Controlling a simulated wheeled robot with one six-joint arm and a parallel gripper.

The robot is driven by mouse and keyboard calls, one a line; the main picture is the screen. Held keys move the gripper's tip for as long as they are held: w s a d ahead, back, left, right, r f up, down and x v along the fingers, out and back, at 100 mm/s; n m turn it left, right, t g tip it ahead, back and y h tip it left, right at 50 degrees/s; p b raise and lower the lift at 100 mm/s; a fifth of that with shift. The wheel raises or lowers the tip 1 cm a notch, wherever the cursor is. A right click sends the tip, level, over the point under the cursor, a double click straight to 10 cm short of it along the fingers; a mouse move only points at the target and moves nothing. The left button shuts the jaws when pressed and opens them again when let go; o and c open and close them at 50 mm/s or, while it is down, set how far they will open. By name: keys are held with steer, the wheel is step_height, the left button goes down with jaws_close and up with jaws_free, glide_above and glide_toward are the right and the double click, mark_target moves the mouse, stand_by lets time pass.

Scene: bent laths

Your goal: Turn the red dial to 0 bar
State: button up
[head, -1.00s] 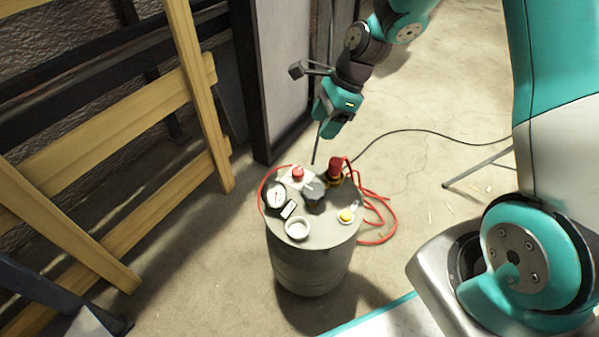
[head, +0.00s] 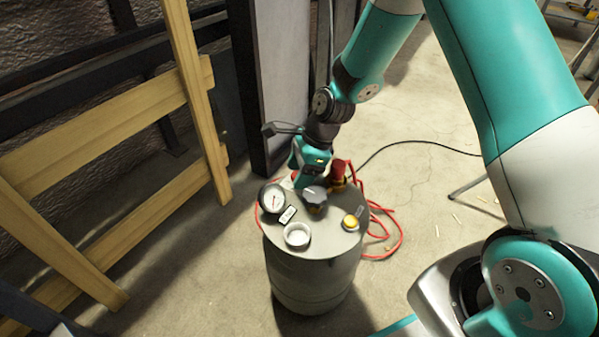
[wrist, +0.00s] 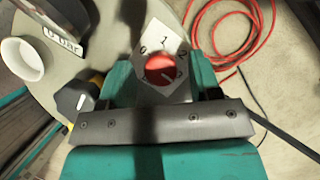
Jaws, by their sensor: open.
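The red dial (wrist: 160,68) sits on a pale plate (wrist: 171,40) with the figures 0, 1, 2 and 3 around it in the wrist view. My gripper (wrist: 160,76) is open over it, with a teal finger on each side of the dial. I cannot tell whether the fingers touch it, nor exactly where its mark points. In the head view my gripper (head: 303,178) is low at the back of the grey drum's top (head: 328,236) and hides most of the dial. A round white gauge (head: 272,198) stands left of it, its needle too small to read.
A dark knob (head: 314,198), a small label (head: 288,214), a white cup (head: 297,235) and a yellow button (head: 351,222) share the drum top. A red and brass fitting (head: 338,175) is close right of my gripper. Red hoses (head: 384,228) loop at right; wooden laths (head: 110,120) lean left.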

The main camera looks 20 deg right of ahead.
steer(key=c, duration=0.9)
